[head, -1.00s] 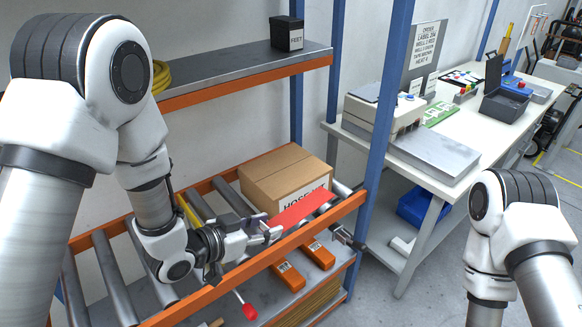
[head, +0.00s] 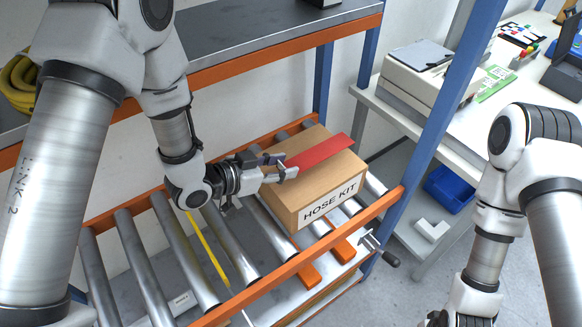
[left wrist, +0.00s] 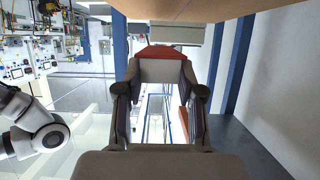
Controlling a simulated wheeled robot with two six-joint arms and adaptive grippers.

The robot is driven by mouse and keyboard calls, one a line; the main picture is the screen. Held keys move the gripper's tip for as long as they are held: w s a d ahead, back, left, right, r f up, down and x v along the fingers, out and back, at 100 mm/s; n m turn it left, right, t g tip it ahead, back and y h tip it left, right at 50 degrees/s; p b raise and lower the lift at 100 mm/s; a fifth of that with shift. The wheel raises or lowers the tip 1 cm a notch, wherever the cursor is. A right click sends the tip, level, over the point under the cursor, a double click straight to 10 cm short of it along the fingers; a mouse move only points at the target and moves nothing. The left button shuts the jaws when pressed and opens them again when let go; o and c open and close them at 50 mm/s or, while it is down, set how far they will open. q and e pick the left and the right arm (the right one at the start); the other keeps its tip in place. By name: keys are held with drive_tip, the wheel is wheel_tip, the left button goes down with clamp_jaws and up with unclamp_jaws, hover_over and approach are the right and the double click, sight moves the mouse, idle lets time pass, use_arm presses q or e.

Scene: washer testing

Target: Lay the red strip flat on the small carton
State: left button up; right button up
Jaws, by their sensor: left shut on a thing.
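The small carton (head: 278,208) marked HOSE KIT stands on the roller shelf in the middle of the head view. The red strip (head: 325,150) extends over its top, out from my left gripper (head: 287,173). My left gripper is shut on the near end of the strip. I cannot tell whether the strip touches the carton top. In the left wrist view the strip (left wrist: 160,52) shows red between the fingertips, and a brown surface, likely the carton (left wrist: 195,9), lies beyond. My right gripper (head: 437,319) is at the bottom edge, mostly cut off.
Metal rollers (head: 180,260) lie left of the carton, with an orange front rail (head: 285,272) before them. A blue post (head: 420,140) rises at the right. An upper shelf (head: 255,45) hangs behind. A white workbench (head: 480,125) stands further right.

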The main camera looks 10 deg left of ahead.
sight(281, 189)
use_arm(q)
drive_tip(key=shift+s+f, duration=0.25)
drive_tip(key=shift+f, duration=0.4)
drive_tip(key=shift+s+f, duration=0.2)
drive_tip(key=shift+f, duration=0.4)
drive_tip(key=f, duration=0.1)
drive_tip(key=w+f, duration=0.1)
drive_tip(key=f, duration=0.1)
drive_tip(key=shift+w+a+f+p, duration=0.1)
drive_tip(key=shift+w+a+p, duration=0.1)
drive_tip(key=shift+p, duration=0.1)
drive_tip(key=shift+c, duration=0.3)
drive_tip(key=shift+s+d, duration=0.15)
drive_tip(key=shift+s, duration=0.2)
drive_tip(key=o, duration=0.7)
drive_tip(key=shift+w, duration=0.1)
drive_tip(key=shift+o, duration=0.9)
drive_tip(key=shift+w+f, duration=0.1)
use_arm(e)
drive_tip(key=shift+w+r, duration=0.1)
drive_tip(key=shift+r, duration=0.05)
